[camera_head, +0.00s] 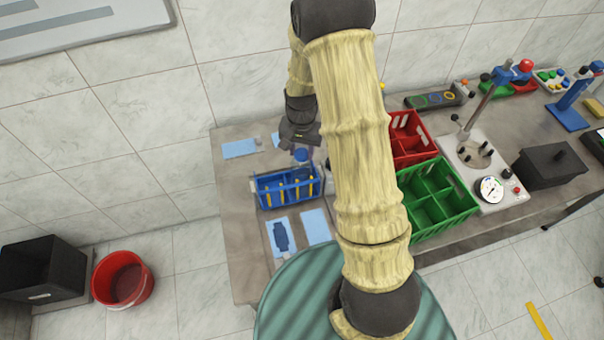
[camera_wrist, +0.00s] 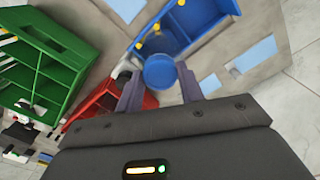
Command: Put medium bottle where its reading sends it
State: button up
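My gripper (camera_wrist: 160,80) points down over the back edge of the blue crate (camera_head: 262,200). Its two fingers are apart, with a round blue top (camera_wrist: 160,71) between their tips in the wrist view. This blue top also shows just below my gripper in the head view (camera_head: 302,156). I cannot tell whether the fingers press on it, and what lies under it is hidden. The blue crate also shows in the wrist view (camera_wrist: 205,22), with yellow pieces along it. A round gauge (camera_head: 490,189) sits on a pale station (camera_head: 512,199) at the right.
A green divided crate (camera_head: 461,213) and a red crate (camera_head: 427,154) stand right of my arm. Light blue mats (camera_head: 316,226) lie on the table. A dark box (camera_head: 550,165) stands beside the gauge station. A red bucket (camera_head: 122,280) and a black bin (camera_head: 42,268) are on the floor.

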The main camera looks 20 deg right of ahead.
jog(key=shift+w+r, duration=0.25)
jog(key=shift+r+p, duration=0.1)
jog(key=shift+p, duration=0.25)
notch_tip(320, 180, up, 13)
jog(key=p, duration=0.9)
dwell(2.1)
dwell(0.3)
